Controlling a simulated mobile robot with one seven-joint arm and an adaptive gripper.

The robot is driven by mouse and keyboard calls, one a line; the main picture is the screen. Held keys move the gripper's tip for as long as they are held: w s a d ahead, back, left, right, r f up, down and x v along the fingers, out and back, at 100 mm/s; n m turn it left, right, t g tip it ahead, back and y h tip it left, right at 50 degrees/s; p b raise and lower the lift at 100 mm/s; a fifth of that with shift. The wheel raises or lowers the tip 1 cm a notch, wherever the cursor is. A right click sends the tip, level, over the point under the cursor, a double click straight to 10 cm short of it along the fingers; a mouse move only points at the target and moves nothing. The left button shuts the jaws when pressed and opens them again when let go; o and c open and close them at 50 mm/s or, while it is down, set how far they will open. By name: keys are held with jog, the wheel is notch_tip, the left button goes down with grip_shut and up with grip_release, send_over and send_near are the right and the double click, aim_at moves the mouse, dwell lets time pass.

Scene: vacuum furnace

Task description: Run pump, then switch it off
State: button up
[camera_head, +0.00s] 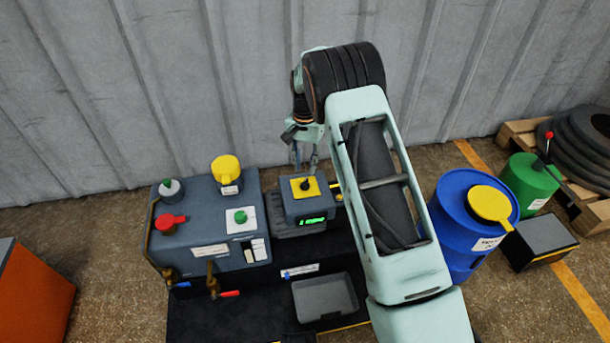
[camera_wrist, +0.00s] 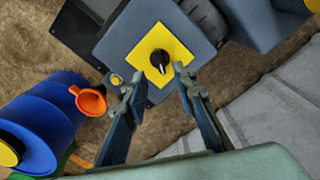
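The pump unit (camera_head: 304,205) is a grey-blue box with a lit green display (camera_head: 312,220) on its front. A black rotary knob (camera_head: 305,184) sits on a yellow square plate (camera_head: 296,190) on its top. In the wrist view the black knob (camera_wrist: 160,58) has a pale pointer mark and sits on the yellow plate (camera_wrist: 142,50). My gripper (camera_wrist: 152,76) is open, with its fingertips on either side of the knob's near edge and apart from it. In the head view my gripper (camera_head: 304,165) hangs just above the plate, its fingers pointing down.
Left of the pump unit stands a grey machine (camera_head: 205,235) with a red handle (camera_head: 170,222), a yellow cap (camera_head: 226,168) and a green button (camera_head: 240,216). A grey tray (camera_head: 325,297) lies in front. A blue drum (camera_head: 458,225) and a green canister (camera_head: 530,180) stand right.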

aim_at(305, 182)
notch_tip(305, 182, up, 6)
jog(key=shift+f, duration=0.1)
dwell(0.4)
